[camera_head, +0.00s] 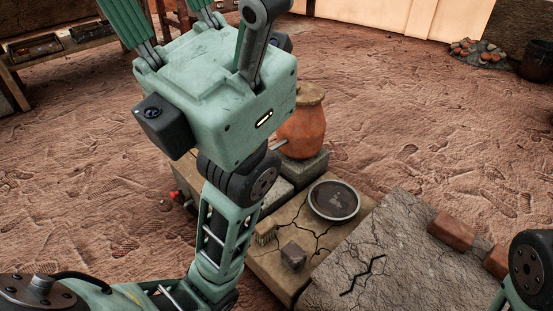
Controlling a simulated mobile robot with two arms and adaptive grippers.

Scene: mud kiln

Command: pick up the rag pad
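I cannot pick out the rag pad for sure. A small dark grey block-like piece (293,256) lies on the cracked tan slab (275,271), and it could be the pad. A small brush-like piece (265,233) lies just behind it. My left gripper (215,85) is raised large in front of the slab, its fingers pointing up. Its fingertips are cut off by the top edge, so I cannot tell whether it is open or holds anything. Its body and arm hide part of the slab. My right gripper is out of view; only part of my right arm shows at the lower right.
A round dark dish (334,200) sits on the slab. An orange clay jar (302,130) stands on a grey block (303,169) behind it. A cracked grey slab (372,268) with reddish bricks (452,231) is at the right. Open dirt floor (430,130) lies beyond.

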